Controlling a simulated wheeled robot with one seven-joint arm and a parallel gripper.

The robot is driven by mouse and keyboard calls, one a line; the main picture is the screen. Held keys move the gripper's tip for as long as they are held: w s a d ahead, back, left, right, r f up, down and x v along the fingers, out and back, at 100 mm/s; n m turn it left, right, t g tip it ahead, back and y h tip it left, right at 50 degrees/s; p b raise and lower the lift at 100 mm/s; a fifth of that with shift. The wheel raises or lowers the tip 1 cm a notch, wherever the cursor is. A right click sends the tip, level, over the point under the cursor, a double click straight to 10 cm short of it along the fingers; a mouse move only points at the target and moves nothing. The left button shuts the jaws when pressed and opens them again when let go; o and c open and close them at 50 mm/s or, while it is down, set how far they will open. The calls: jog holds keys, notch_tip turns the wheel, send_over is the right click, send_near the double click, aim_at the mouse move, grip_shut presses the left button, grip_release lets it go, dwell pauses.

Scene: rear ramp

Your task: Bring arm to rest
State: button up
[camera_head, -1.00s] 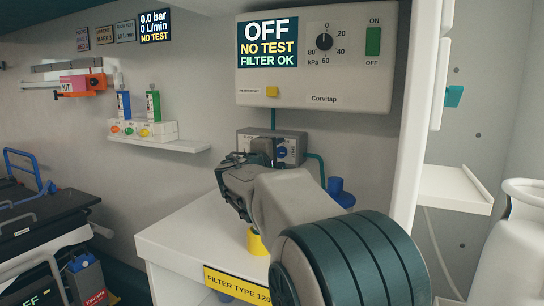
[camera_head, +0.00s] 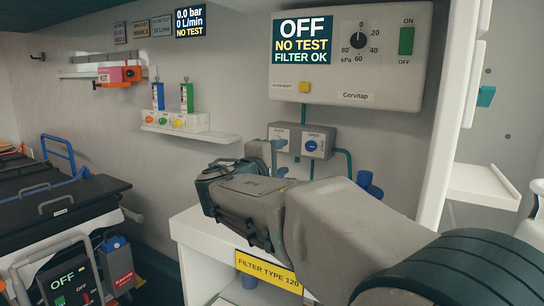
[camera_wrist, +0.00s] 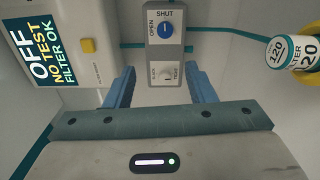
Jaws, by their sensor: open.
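My arm reaches across the right and middle of the head view, over the white counter (camera_head: 190,232). My gripper (camera_wrist: 162,90) shows two blue fingers standing well apart in the wrist view, with nothing between them. Beyond the fingers is the grey valve box (camera_wrist: 166,40) with a blue OPEN/SHUT knob (camera_wrist: 165,31) and a pale knob below it. The box also shows in the head view (camera_head: 318,143), just behind the gripper. I cannot tell the exact gap between fingertips and wall there.
The Corvitap panel (camera_head: 350,80) hangs above, reading OFF, NO TEST, FILTER OK. A canister marked 120 (camera_wrist: 303,52) stands at the right of the wrist view. A small shelf (camera_head: 190,131) is on the wall. A black stretcher (camera_head: 65,205) is at left.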

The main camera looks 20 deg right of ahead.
jog(key=s+d+f+m+g+y+p, duration=0.2)
jog(key=s+d+g+y+p, duration=0.15)
jog(key=s+p, duration=0.35)
jog(key=s+d+f+m+g+y+p, duration=0.2)
jog(key=s+m+g+p, duration=0.15)
jog(key=s+p, duration=0.3)
jog(key=s+a+m+g+y+p, duration=0.3)
jog(key=s+a+y+p, duration=0.4)
jog(key=s+p, duration=0.6)
jog(key=shift+a+r+m, duration=0.4)
jog(key=shift+a+m, duration=0.05)
jog(key=shift+m, duration=0.3)
